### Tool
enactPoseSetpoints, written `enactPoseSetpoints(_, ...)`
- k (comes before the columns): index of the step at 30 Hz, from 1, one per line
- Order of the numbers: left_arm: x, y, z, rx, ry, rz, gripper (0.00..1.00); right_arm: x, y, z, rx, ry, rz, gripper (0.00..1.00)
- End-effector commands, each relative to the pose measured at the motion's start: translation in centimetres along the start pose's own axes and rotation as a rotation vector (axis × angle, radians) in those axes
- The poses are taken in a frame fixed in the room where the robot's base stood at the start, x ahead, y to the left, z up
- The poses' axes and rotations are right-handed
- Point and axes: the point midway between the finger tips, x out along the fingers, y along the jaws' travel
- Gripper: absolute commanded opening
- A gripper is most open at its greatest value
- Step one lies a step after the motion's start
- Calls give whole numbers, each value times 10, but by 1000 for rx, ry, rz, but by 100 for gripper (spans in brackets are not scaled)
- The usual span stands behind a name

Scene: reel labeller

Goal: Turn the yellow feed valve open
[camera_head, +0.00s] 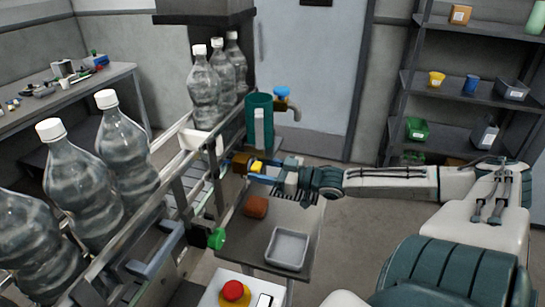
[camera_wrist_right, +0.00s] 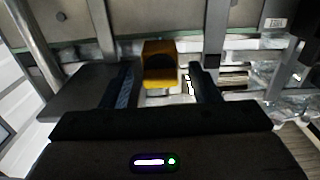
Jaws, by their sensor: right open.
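The yellow feed valve (camera_head: 257,166) is on the side of the machine in the head view, partly hidden by my right gripper. My right gripper (camera_head: 262,172) reaches in from the right, close to the valve. In the right wrist view the fingers of my right gripper (camera_wrist_right: 161,84) are apart, one on each side of the handle's line, with a gap to it on both sides. My left gripper is not in view.
Several clear bottles (camera_head: 125,150) stand along the conveyor rail. A teal cylinder (camera_head: 259,120) and a blue-handled tap (camera_head: 283,95) are behind my gripper. A grey tray (camera_head: 287,249), a green knob (camera_head: 217,239) and a red button (camera_head: 233,291) are below. Shelves (camera_head: 465,85) stand at the right.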

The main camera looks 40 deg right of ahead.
Motion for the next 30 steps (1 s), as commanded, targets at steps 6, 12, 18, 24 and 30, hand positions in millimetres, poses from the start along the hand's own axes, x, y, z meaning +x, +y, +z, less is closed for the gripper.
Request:
enactPoseSetpoints(6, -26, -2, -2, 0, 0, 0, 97, -16, 0, -6, 2, -5, 0, 56)
enactPoseSetpoints(12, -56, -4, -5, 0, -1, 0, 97, -44, 0, -6, 3, -7, 1, 56)
enactPoseSetpoints(18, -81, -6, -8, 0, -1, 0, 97, -76, 0, -5, 2, -6, 1, 56)
enactPoseSetpoints(24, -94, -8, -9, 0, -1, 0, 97, -99, 0, -2, 0, -3, 1, 56)
enactPoseSetpoints(30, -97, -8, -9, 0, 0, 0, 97, -107, 0, 0, -1, -1, 0, 56)
